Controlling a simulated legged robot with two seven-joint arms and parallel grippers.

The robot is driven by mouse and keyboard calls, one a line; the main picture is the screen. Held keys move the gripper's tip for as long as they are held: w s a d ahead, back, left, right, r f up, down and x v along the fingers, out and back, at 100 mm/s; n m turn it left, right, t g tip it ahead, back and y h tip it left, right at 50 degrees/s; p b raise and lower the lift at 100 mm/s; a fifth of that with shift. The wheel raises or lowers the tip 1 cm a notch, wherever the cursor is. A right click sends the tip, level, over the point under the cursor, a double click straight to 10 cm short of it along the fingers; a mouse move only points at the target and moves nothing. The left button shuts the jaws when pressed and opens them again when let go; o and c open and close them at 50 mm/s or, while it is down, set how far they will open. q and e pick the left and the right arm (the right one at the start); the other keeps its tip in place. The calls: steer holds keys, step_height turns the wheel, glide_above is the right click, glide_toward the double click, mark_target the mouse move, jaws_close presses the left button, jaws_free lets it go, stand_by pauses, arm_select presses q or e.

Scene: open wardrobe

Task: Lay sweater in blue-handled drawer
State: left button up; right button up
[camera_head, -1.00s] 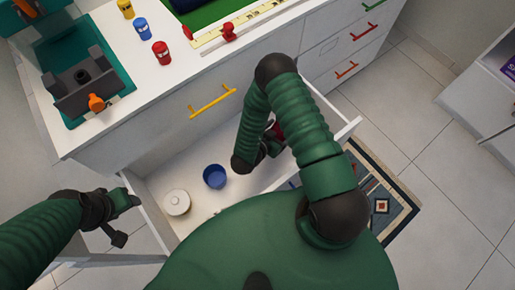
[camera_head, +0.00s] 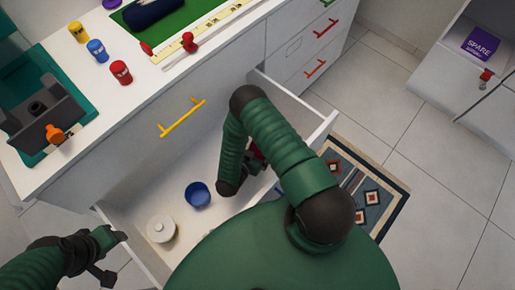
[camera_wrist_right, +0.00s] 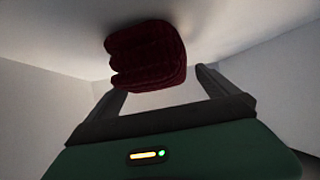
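A folded dark red sweater (camera_wrist_right: 147,55) shows in the right wrist view, just beyond and between the fingers of my right gripper (camera_wrist_right: 165,90). The fingers stand apart, with a gap between the sweater and the right finger. In the head view only a small red patch of the sweater (camera_head: 256,151) shows behind my right arm, which reaches into an open white drawer (camera_head: 178,208).
A blue bowl (camera_head: 198,194) and a white lidded pot (camera_head: 161,229) stand in the drawer's left part. Above is a closed yellow-handled drawer (camera_head: 182,117). The counter holds small jars (camera_head: 121,73). A patterned rug (camera_head: 366,190) lies right of the drawer.

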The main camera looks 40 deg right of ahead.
steer(key=shift+r, duration=0.15)
steer(key=p+v, duration=0.3)
steer(key=v, duration=0.9)
steer(key=shift+p, duration=0.3)
